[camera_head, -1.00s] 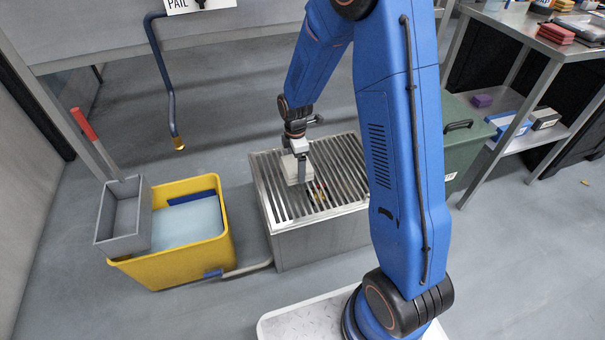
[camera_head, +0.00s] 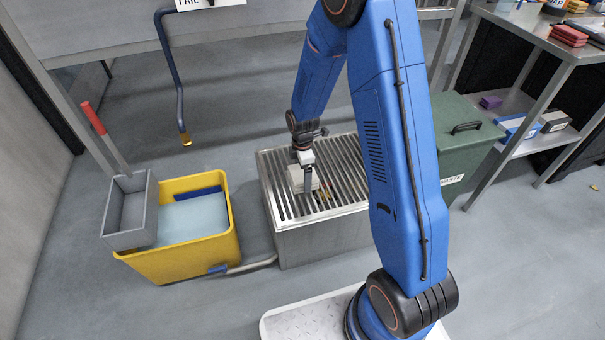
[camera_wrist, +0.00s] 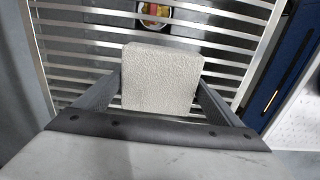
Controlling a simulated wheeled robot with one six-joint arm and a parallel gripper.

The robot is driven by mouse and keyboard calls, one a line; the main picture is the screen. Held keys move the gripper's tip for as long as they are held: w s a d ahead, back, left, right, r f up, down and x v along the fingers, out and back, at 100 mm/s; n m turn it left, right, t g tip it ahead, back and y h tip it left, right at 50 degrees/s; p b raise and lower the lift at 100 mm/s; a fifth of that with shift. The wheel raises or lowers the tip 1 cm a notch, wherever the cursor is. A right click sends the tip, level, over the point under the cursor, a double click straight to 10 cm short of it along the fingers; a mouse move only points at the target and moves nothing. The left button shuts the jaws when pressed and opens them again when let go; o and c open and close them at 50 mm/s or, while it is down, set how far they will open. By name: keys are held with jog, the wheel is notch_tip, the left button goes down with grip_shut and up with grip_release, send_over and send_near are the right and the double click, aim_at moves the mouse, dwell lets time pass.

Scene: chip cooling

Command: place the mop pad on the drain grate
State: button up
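The mop pad (camera_head: 298,181) is a pale, textured block. In the wrist view the mop pad (camera_wrist: 160,80) stands between the two dark fingers of my gripper (camera_wrist: 161,92), which press on its left and right sides. In the head view my gripper (camera_head: 308,173) points down over the left middle part of the drain grate (camera_head: 345,165), a metal box topped with parallel bars. The pad is over the bars, at or just above them; I cannot tell whether it touches. The grate bars (camera_wrist: 80,60) also show behind the pad in the wrist view.
A yellow mop bucket (camera_head: 180,265) with a grey wringer (camera_head: 128,220) stands left of the grate. A green waste bin (camera_head: 465,150) stands to the right, beside a metal shelf table (camera_head: 530,45). A small round colourful item (camera_wrist: 154,13) shows beneath the bars.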

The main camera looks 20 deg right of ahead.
jog(key=shift+o, duration=0.6)
jog(key=shift+r, duration=0.15)
notch_tip(320, 180, up, 11)
notch_tip(320, 180, up, 10)
jog(key=f+m+t, duration=0.1)
jog(key=m, duration=0.2)
send_over(302, 173)
jog(key=s+d, duration=0.2)
jog(key=s, duration=0.3)
jog(key=s+d+r+m+t, duration=0.1)
jog(key=s+r+m, duration=0.4)
jog(key=s, duration=0.4)
jog(key=s+d+r+m+t, duration=0.1)
jog(key=s+d+r+m, duration=0.1)
jog(key=s+r+m, duration=0.3)
jog(key=s+d+r+m+t, duration=0.1)
jog(key=s+r+m, duration=0.4)
jog(key=s, duration=0.9)
jog(key=shift+d+r+t, duration=0.35)
jog(key=shift+d+t, duration=0.05)
jog(key=shift+d, duration=0.2)
